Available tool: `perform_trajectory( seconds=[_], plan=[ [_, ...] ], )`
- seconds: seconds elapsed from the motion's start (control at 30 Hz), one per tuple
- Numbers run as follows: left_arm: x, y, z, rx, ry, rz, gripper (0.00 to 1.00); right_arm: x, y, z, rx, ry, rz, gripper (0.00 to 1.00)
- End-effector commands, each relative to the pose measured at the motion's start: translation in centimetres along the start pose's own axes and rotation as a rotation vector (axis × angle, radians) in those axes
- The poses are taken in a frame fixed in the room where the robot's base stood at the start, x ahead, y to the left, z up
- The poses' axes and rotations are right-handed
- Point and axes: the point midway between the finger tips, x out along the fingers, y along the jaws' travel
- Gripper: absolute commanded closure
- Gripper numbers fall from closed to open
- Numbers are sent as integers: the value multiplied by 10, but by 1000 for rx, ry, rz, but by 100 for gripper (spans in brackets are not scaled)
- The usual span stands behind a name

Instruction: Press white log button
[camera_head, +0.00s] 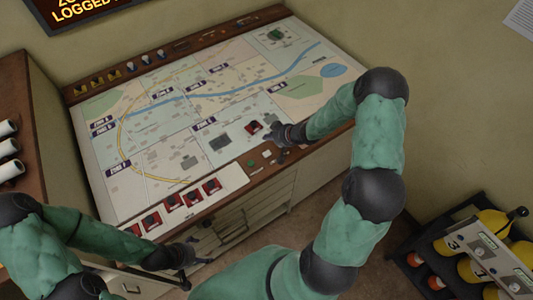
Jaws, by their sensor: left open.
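A small pale button (267,153), likely the white log button, sits on the brown front edge of the console, beside a green button (251,163). My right gripper (270,138) is over the console's front edge, just above the pale button in the picture. Its fingers point left, and I cannot tell whether they are open or touching anything. A dark red piece (253,127) lies on the map just left of its fingertips. My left gripper (198,273) is open and empty in front of the console's lower front edge, away from the buttons.
The console's map board (150,135) is mostly clear. Several red pieces (191,199) line its near left edge. A rack with yellow cylinders (490,225) stands at lower right. A wooden shelf (40,100) with white rolls is at left.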

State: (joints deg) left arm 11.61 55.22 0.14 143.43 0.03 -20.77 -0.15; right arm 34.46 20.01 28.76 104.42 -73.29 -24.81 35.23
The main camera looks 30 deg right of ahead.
Motion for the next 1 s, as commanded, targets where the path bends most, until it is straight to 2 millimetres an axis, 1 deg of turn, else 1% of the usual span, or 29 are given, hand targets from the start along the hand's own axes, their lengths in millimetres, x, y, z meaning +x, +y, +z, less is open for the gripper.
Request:
perform_trajectory(
  seconds=[0.27, 0.77, 1.0],
  plan=[
    [19, -7, -1, 0, 0, 0, 13, 13, 5, 12, 0, -1, 0, 100],
    [71, -25, -3, 0, 0, 0, 13, 45, 17, 43, 0, 0, 0, 100],
    [81, -29, -3, 0, 0, 0, 13, 59, 23, 57, 1, -1, -1, 100]
  ],
)
